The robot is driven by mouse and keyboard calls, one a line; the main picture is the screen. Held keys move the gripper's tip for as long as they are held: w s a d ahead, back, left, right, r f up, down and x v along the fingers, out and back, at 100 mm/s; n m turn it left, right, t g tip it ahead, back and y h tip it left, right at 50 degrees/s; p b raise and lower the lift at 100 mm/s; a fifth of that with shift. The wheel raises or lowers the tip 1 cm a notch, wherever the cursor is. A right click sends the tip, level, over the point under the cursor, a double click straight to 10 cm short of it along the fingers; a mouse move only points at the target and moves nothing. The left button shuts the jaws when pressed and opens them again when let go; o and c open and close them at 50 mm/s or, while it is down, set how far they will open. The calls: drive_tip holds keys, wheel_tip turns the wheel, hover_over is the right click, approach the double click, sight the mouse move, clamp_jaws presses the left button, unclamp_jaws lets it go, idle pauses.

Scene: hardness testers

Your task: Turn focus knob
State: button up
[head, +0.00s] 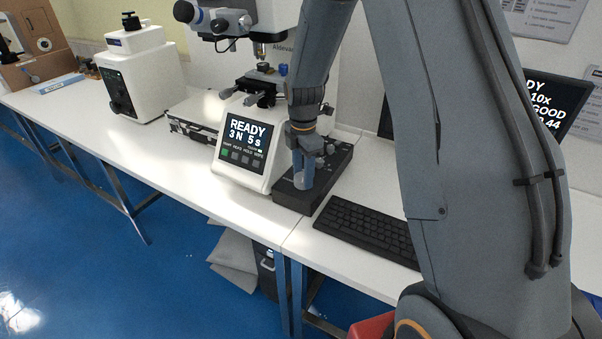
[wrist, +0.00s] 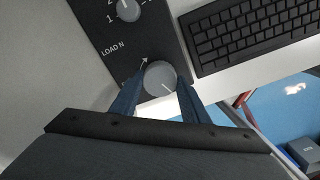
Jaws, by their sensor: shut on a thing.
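A round light-grey knob (wrist: 160,78) with a dark pointer line sits on a black control box (wrist: 148,38) in the wrist view. My gripper (wrist: 160,90) is shut on this knob, with one blue finger on each side of it. An arrow is printed beside the knob; its label is mostly hidden by the left finger. A second grey knob (wrist: 127,9), with numbers around it and the print LOAD N nearby, stands farther up the same box. In the head view, my gripper (head: 302,180) points down onto the black box (head: 291,199), and the held knob is hard to make out.
A black keyboard (head: 365,229) lies right of the box. A tester with a READY screen (head: 246,144) stands left of it, with a microscope head (head: 225,20) above. A white machine (head: 140,72) is farther left. The white bench (head: 160,160) is clear in front.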

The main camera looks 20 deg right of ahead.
drive_tip(key=shift+w+a+r+n, duration=0.1)
drive_tip(key=shift+n, duration=2)
drive_tip(key=o, duration=1.1)
drive_tip(key=shift+a, duration=0.1)
drive_tip(key=shift+c, duration=0.2)
drive_tip(key=shift+r, duration=0.15)
wheel_tip(320, 180, up, 7)
drive_tip(key=shift+r+b, duration=0.2)
drive_tip(key=shift+b, duration=0.8)
